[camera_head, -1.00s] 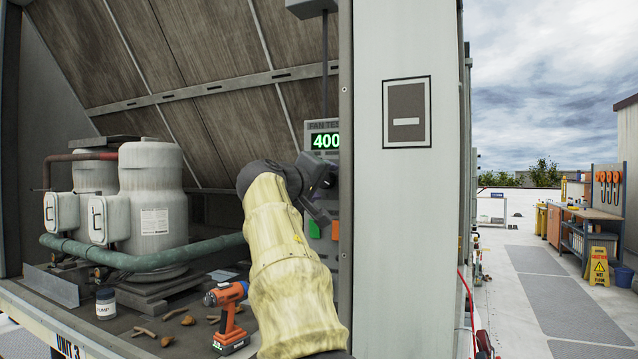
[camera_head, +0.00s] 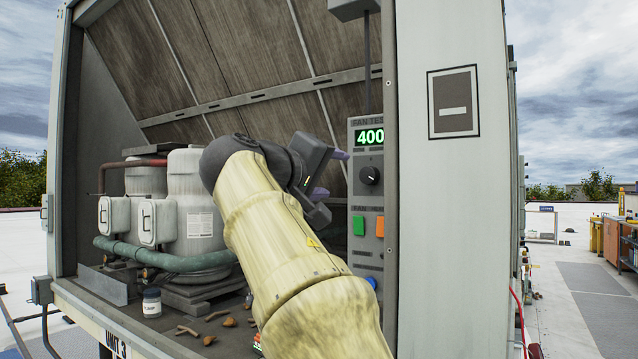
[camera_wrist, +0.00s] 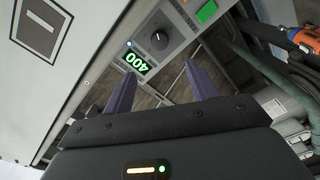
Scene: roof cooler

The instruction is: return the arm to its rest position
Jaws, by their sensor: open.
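My gripper (camera_head: 330,175) is open and empty in the head view, raised in front of the cooler's open bay, just left of the fan test panel (camera_head: 367,255). Its two purple fingers stand apart in the wrist view (camera_wrist: 162,88), with nothing between them. The panel carries a display (camera_head: 370,137) reading 400, a black knob (camera_head: 370,176), a green button (camera_head: 358,225) and an orange button. The knob also shows in the wrist view (camera_wrist: 159,40), beyond the fingers and apart from them. My arm in its pale yellow sleeve reaches up from the bottom of the head view.
Tanks (camera_head: 197,215) and a green hose (camera_head: 165,260) fill the bay's left side. A white jar (camera_head: 152,302) and brown debris lie on its floor. An orange drill (camera_wrist: 306,42) shows in the wrist view. A grey side wall (camera_head: 455,220) stands right of the panel.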

